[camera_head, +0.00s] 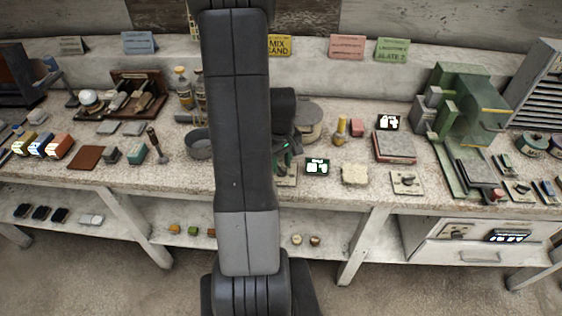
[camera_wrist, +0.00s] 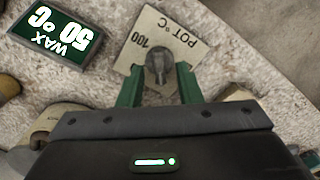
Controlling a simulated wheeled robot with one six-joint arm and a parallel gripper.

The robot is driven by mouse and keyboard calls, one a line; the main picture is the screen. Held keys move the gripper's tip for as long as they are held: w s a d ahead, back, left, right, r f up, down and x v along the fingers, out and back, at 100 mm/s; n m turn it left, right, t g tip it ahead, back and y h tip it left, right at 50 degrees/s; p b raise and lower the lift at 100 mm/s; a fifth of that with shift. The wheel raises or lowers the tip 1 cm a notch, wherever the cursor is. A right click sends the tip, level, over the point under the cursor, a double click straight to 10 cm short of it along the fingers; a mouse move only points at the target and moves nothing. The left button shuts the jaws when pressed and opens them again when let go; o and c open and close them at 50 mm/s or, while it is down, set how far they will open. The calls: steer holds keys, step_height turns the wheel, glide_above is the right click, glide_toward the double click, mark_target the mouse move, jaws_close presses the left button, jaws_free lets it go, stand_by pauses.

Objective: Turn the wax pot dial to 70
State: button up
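The wax pot dial (camera_wrist: 157,60) is a small grey knob on a pale square plate (camera_wrist: 165,27) marked "POT °C" and "100", which appears upside down in the wrist view. My gripper (camera_wrist: 160,72) has its two green fingers on either side of the knob, with a visible gap, so it looks open around it. The wax display (camera_wrist: 62,33), dark green with white letters, reads "WAX 50 °C", upside down in the wrist view. In the head view the display (camera_head: 317,168) stands right of my gripper (camera_head: 284,153); my arm hides part of the dial plate (camera_head: 287,180).
A round lidded pot (camera_head: 309,122) stands behind my gripper. A pale rough block (camera_head: 355,174) and another dial plate (camera_head: 406,183) lie to the right. A grey bowl (camera_head: 198,141) is to the left. A green machine (camera_head: 465,125) stands farther right.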

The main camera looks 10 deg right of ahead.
steer(key=shift+f, duration=0.1)
steer(key=shift+c, duration=0.4)
jaws_close()
steer(key=shift+m, duration=0.3)
steer(key=m+b, duration=0.1)
steer(key=m, duration=0.1)
steer(key=shift+f+m, duration=0.1)
steer(key=shift+m, duration=0.3)
steer(key=m+b, duration=0.1)
steer(key=m, duration=0.2)
steer(key=shift+d+m+b, duration=0.1)
steer(key=shift+m+b, duration=0.2)
steer(key=shift+b, duration=0.05)
steer(key=m, duration=0.3)
steer(key=shift+d+m+b, duration=0.1)
steer(key=shift+m+b, duration=0.2)
steer(key=shift+b, duration=0.1)
steer(key=shift+m+b, duration=0.35)
steer(key=shift+m, duration=1.45)
